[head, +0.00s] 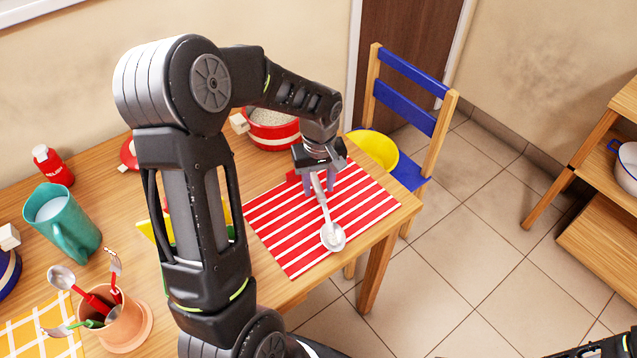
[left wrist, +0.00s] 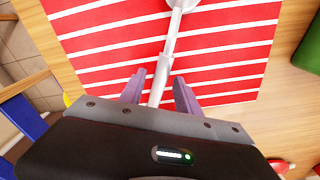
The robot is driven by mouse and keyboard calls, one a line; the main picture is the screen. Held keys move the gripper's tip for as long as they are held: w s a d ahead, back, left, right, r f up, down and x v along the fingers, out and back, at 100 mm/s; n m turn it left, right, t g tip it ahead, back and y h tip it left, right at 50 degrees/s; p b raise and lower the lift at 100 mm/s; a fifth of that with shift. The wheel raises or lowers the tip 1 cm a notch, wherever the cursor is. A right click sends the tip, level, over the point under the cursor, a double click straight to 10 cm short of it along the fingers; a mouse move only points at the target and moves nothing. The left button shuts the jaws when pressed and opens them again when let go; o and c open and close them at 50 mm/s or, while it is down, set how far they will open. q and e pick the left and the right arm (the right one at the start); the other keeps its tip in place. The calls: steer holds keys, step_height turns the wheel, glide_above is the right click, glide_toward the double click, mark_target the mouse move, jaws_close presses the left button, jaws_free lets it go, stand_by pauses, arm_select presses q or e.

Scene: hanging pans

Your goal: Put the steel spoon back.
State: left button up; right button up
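The steel spoon (head: 332,236) lies on the red-and-white striped mat (head: 285,240), its bowl toward the front edge of the table. Its handle runs back under my left gripper (head: 320,187). In the left wrist view the spoon's handle (left wrist: 170,45) passes between the two purple fingers of my left gripper (left wrist: 159,92). The fingers are apart, with a gap on each side of the handle, so it looks open. A terracotta pot (head: 128,327) at the lower left holds several utensils with red and green handles. My right gripper does not show clearly.
A teal jug (head: 66,222), a red bottle (head: 53,166) and a yellow checked cloth (head: 45,330) are on the left. A red-striped pot (head: 272,130) stands behind the mat. A chair (head: 405,90) with a yellow bowl (head: 374,150) is beyond the table edge.

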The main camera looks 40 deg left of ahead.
mark_target(319, 190)
arm_select(q)
step_height(319, 190, up, 12)
steer(key=shift+s+d+r, duration=0.15)
steer(key=shift+d, duration=0.05)
steer(key=shift+s, duration=0.1)
stand_by(0.8)
